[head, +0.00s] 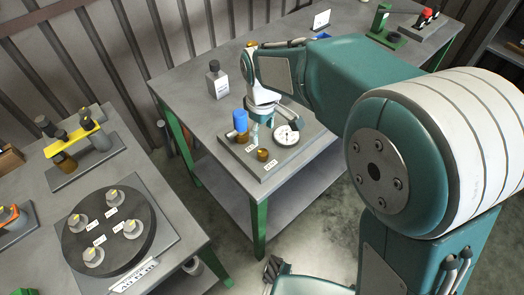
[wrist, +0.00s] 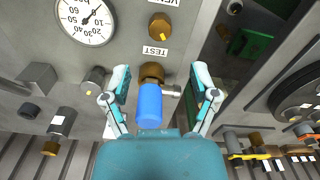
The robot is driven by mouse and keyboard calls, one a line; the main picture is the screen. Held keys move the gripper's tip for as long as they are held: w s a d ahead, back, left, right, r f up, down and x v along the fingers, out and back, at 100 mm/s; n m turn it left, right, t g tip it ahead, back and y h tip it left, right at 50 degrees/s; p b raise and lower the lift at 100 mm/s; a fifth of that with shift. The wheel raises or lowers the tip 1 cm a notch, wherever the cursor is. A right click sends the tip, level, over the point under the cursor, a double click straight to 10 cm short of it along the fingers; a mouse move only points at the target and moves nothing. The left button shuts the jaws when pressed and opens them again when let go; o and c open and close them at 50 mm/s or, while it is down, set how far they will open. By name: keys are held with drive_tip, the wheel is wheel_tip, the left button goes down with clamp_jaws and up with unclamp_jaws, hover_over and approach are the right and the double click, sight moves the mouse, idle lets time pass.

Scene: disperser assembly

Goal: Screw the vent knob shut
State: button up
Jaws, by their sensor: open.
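The vent knob (wrist: 160,26) is a brass knob with a yellow mark, beside the VENT label. It also shows in the head view (head: 263,154) near the front corner of a grey plate (head: 245,163). My gripper (wrist: 160,80) is open, and its fingers appear on either side of a blue cylinder (wrist: 149,104) on a brass fitting (wrist: 152,72) in the wrist view. I cannot tell if the fingers touch the cylinder. The knob lies beyond the fingertips, apart from them. In the head view my gripper (head: 270,122) is over the plate, near the blue cylinder (head: 241,120).
A round dial gauge (wrist: 85,22) sits on the plate close to the knob. A grey bottle (head: 218,83) stands behind on the same table. A separate table at left holds a black round disc (head: 108,232) with several knobs. The table front around the plate is clear.

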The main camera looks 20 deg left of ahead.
sight(263, 152)
wheel_tip(263, 152, down, 9)
drive_tip(key=shift+f, duration=0.15)
clamp_jaws()
